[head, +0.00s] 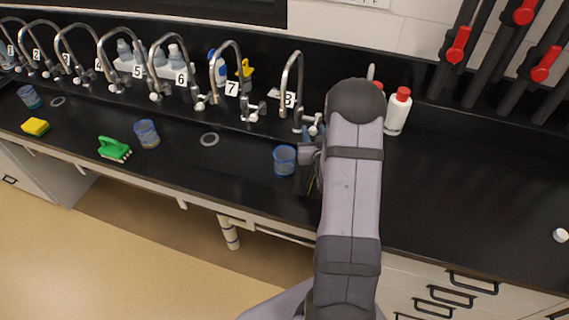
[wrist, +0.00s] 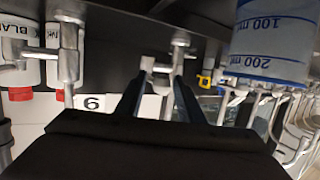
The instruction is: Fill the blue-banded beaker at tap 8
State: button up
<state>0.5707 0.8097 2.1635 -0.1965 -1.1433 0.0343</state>
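A clear beaker with a blue band (head: 285,161) stands upright on the black counter in front of tap 8 (head: 297,80). It shows large at the upper right of the wrist view (wrist: 272,45), with blue volume marks. My gripper (head: 308,153) is just to the right of this beaker in the head view, partly hidden by my arm. In the wrist view the two dark fingers (wrist: 158,97) stand apart with nothing gripped between them. The beaker is outside the fingers, to their right. A metal tap fitting (wrist: 178,60) shows behind the gap.
A row of numbered taps runs along the back wall. Two other beakers (head: 147,134) (head: 28,97), a green brush (head: 114,149) and a yellow sponge (head: 36,127) lie left. A red-capped white bottle (head: 397,113) stands right of my arm. The right counter is mostly clear.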

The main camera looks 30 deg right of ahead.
jog(key=shift+s+d, duration=0.3)
jog(key=shift+d, duration=0.35)
jog(key=shift+s+d, duration=0.35)
jog(key=shift+d, duration=0.25)
jog(key=shift+s+d, duration=0.3)
jog(key=shift+d, duration=0.35)
jog(key=shift+a, duration=0.1)
jog(key=shift+w+a, duration=0.1)
jog(key=shift+a, duration=0.05)
jog(key=shift+w+a+b, duration=0.25)
jog(key=shift+w+a, duration=0.05)
jog(key=shift+a, duration=0.35)
jog(key=shift+w+a+b, duration=0.25)
jog(key=shift+a, duration=0.4)
jog(key=shift+w+a, duration=0.45)
jog(key=shift+a, duration=0.4)
jog(key=shift+s+d+b, duration=0.1)
jog(key=shift+d+b, duration=0.2)
jog(key=shift+b, duration=0.05)
jog(key=shift+s, duration=0.1)
